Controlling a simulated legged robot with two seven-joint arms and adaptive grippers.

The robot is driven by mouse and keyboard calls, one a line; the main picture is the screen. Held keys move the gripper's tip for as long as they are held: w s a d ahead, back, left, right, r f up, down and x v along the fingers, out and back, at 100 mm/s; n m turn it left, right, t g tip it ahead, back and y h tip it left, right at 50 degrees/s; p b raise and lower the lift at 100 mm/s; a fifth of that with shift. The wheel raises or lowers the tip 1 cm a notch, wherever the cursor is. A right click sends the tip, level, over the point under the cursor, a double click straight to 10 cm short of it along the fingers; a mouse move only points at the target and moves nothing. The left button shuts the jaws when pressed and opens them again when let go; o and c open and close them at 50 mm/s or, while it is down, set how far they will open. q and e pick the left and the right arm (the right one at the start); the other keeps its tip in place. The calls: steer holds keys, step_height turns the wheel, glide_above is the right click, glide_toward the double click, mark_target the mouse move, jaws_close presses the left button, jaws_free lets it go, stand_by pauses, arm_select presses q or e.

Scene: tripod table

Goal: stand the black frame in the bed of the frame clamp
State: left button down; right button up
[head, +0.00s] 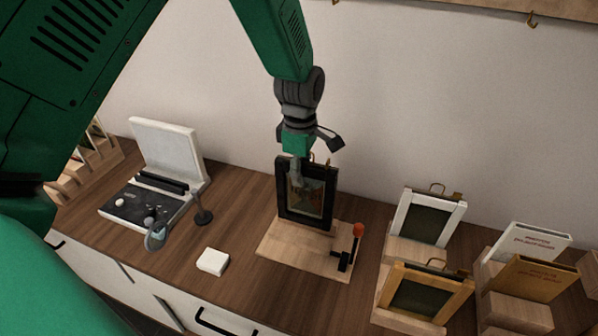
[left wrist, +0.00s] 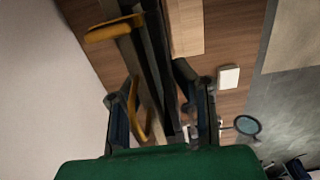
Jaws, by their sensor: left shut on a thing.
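The black frame (head: 281,192) is upright over the back part of the frame clamp's pale wooden board (head: 285,248). My left gripper (head: 297,177) comes down from above and is shut on the frame's upper part. In the left wrist view the black frame (left wrist: 157,62) runs edge-on between the two fingers of the left gripper (left wrist: 160,100). The clamp's lever (head: 345,262) with its red-orange knob stands at the board's right side. The frame hides the clamp's bed, so I cannot tell whether its lower edge rests in it. My right gripper is not in view.
A white frame (head: 402,216) and a light wooden frame (head: 390,287) stand on holders at right, beside books (head: 530,242). A white block (head: 212,261), a magnifier (head: 156,237) and a white-lidded device (head: 165,150) are at left. The wall is close behind.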

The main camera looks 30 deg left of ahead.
mark_target(299, 191)
arm_select(q)
steer(key=shift+a+p, duration=0.45)
stand_by(0.3)
steer(key=shift+d, duration=0.35)
steer(key=shift+f, duration=0.15)
steer(key=shift+f+b, duration=0.95)
steer(key=shift+f, duration=1.05)
steer(key=shift+a+f, duration=0.1)
steer(key=shift+f, duration=0.55)
